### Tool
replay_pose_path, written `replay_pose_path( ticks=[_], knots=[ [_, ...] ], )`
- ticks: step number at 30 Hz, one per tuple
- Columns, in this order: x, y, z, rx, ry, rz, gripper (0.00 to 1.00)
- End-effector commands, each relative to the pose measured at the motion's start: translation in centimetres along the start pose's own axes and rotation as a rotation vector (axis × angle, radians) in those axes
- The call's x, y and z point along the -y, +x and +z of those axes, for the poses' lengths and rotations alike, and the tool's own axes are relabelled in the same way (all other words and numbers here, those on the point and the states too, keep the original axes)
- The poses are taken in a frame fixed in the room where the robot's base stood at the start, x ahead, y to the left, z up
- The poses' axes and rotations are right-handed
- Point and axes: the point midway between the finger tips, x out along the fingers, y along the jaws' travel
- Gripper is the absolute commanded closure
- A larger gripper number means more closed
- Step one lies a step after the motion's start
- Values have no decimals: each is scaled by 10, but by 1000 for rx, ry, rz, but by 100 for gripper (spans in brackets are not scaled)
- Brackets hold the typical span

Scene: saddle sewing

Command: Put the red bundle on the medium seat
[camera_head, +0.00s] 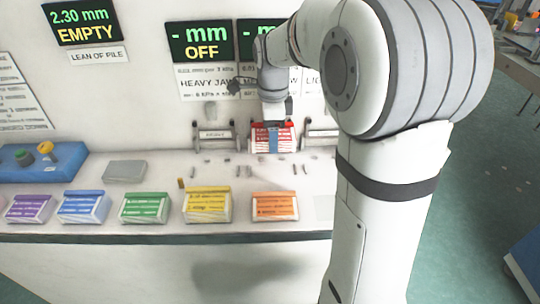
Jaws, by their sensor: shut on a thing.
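The red bundle (285,140) is at the back of the bench, upright, with a blue band down its middle. It stands in the middle one of the seats along the back wall, between metal side brackets. My gripper (273,121) is above it and shut on its top. The arm comes in from the right and hides part of the signs behind. The medium seat's own label is mostly hidden by the arm and bundle. I cannot tell whether the bundle rests fully on the seat's base.
Purple (31,208), blue (85,206), green (146,207), yellow (207,204) and orange (274,206) bundles stand along the front edge. A grey block (125,171) and blue tray (40,168) lie left. The left seat (214,136) is empty. A display reads 2.30 mm EMPTY (82,22).

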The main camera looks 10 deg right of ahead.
Motion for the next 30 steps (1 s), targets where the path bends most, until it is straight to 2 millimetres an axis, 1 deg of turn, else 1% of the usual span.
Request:
replay_pose_path(
  ticks=[2,9,17,22,24,30],
  knots=[
    [0,6,0,-1,0,3,66],
    [-1,49,-2,-1,5,4,66],
    [0,72,-3,0,7,2,66],
    [0,96,-3,-1,8,3,66],
    [0,100,-3,0,8,1,66],
    [1,100,-4,0,9,0,66]
  ],
)
